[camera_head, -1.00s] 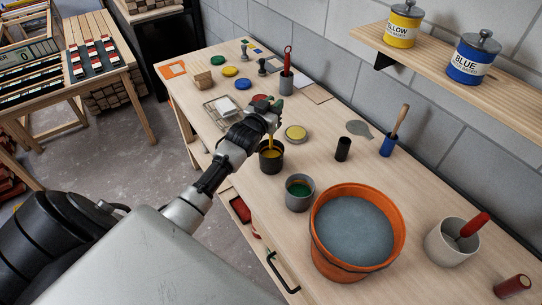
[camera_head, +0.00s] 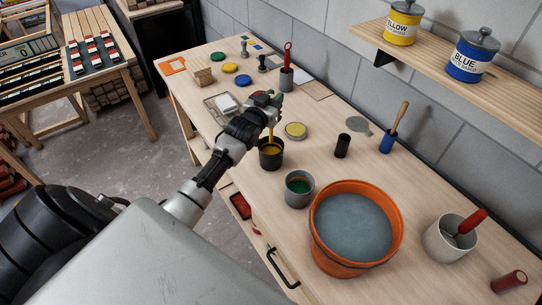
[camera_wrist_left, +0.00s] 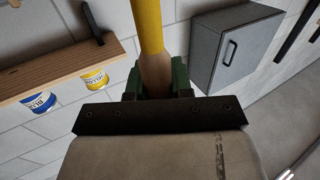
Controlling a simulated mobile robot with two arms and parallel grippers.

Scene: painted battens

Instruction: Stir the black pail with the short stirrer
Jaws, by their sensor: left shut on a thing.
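The black pail (camera_head: 271,160) stands on the bench and has yellow paint inside. My left gripper (camera_head: 272,101) is above it, shut on the short stirrer (camera_head: 271,134). The stirrer is near upright, and its yellow lower part runs down to the pail's mouth. I cannot tell how deep its tip is. In the left wrist view the stirrer (camera_wrist_left: 151,28) shows a bare wooden part between the green fingers (camera_wrist_left: 155,82) and a yellow part beyond. My right gripper is out of view.
A grey pail of green paint (camera_head: 299,192) stands close in front of the black pail, with a large orange bucket (camera_head: 317,243) beside it. A yellow-topped lid (camera_head: 295,130) lies behind. A black cylinder (camera_head: 342,146) and a blue brush pot (camera_head: 387,144) stand to the right.

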